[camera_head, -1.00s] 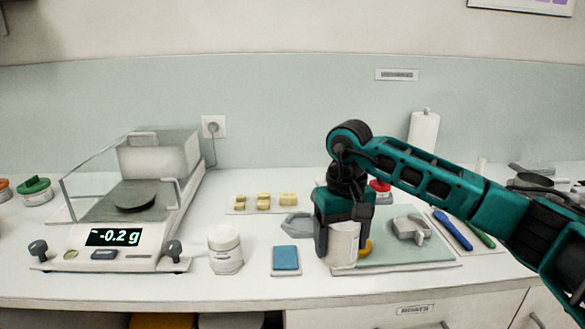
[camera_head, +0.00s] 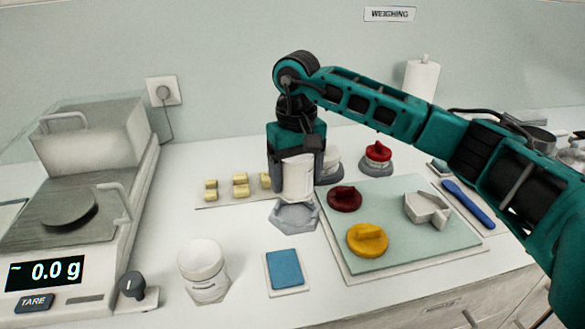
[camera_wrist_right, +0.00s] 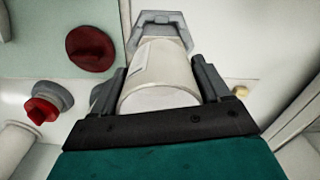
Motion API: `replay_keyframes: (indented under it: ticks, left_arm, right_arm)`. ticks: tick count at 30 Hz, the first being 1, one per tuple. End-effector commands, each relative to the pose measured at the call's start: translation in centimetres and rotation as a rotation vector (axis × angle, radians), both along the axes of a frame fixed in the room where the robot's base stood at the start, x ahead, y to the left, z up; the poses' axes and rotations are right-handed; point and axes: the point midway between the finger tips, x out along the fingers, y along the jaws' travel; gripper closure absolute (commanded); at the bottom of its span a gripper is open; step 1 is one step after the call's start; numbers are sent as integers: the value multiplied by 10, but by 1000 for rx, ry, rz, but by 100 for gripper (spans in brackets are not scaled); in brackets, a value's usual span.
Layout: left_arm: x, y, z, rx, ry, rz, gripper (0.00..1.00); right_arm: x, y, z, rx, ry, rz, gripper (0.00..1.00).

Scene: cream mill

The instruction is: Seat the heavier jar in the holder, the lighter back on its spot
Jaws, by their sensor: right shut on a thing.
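My right gripper (camera_head: 296,172) is shut on a white jar (camera_head: 298,182), held upright by its sides just behind the grey hexagonal holder (camera_head: 292,216). In the right wrist view the jar (camera_wrist_right: 160,85) sits between both fingers, with the holder (camera_wrist_right: 163,22) beyond its end. Whether the jar touches the table or holder is unclear. A second white jar (camera_head: 204,270) stands on the table at front left, beside the balance (camera_head: 75,255), whose pan (camera_head: 69,207) is empty and whose display reads 0.0 g. My left gripper is not in view.
A blue pad (camera_head: 285,270) lies in front of the holder. The green mat (camera_head: 385,245) carries a dark red lid (camera_head: 345,198), a yellow lid (camera_head: 367,240) and a grey angular piece (camera_head: 427,208). A red-topped item (camera_head: 377,156) and yellow blocks (camera_head: 240,185) stand behind.

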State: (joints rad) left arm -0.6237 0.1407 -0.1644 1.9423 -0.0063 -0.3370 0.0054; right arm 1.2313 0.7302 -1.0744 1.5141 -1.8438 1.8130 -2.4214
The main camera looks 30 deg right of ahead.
Motion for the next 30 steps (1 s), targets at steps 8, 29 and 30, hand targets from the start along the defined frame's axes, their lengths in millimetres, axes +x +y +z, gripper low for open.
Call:
replay_keyframes:
  ticks: [8, 29, 30]
  left_arm:
    - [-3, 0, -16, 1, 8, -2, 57]
    - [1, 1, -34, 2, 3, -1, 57]
    - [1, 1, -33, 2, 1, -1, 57]
  right_arm:
    - [0, 0, -20, 0, 1, 0, 61]
    - [0, 0, -50, 1, -1, 0, 61]
    - [0, 0, -50, 1, -1, 0, 61]
